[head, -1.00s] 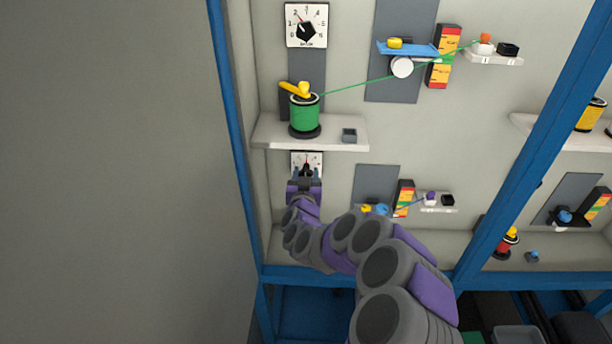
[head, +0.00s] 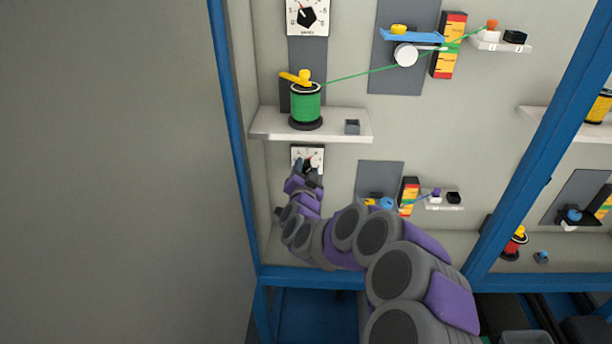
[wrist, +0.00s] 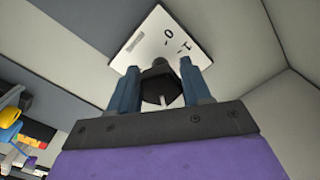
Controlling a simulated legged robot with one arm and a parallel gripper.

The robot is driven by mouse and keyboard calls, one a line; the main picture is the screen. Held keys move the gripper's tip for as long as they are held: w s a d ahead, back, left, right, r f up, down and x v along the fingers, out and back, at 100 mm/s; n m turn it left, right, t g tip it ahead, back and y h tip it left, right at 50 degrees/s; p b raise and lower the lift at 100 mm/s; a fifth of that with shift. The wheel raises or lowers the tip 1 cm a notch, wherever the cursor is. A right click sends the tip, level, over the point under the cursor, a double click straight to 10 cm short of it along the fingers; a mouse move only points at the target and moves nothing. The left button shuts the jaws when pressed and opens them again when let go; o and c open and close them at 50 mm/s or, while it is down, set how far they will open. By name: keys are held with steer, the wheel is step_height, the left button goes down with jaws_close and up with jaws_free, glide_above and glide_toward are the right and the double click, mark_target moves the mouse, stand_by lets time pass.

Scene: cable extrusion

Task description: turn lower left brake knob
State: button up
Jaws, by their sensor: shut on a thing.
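The lower left brake dial is a white plate (head: 299,153) on the back wall, below the left shelf. The same plate shows in the wrist view (wrist: 148,38), tilted, with a few marks visible. Its dark knob (wrist: 160,90) sits between the two blue fingers in the wrist view. My gripper (head: 310,170) is in front of the dial and shut on the knob. In the wrist view, my gripper (wrist: 160,84) has one finger on each side of the knob. The pointer's exact reading is hidden.
A shelf (head: 262,124) with a green spool (head: 305,104) juts out just above the dial. An upper dial (head: 294,14) is above it. A blue frame post (head: 232,130) stands at the left. A grey panel (head: 378,176) with small parts is to the right.

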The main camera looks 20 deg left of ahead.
steer(key=shift+m, duration=0.3)
stand_by(0.4)
steer(key=o, duration=0.9)
steer(key=shift+a, duration=0.1)
steer(key=shift+s, duration=0.1)
steer(key=shift+s+d+f+p, duration=0.1)
steer(key=shift+s+d+p, duration=0.25)
steer(key=shift+s, duration=1.55)
steer(key=shift+s+d+r+p, duration=0.1)
steer(key=shift+s+d+p, duration=0.3)
steer(key=shift+s, duration=1.55)
steer(key=shift+s+d+f+p, duration=0.15)
steer(key=shift+s+d, duration=0.3)
steer(key=shift+s, duration=1.45)
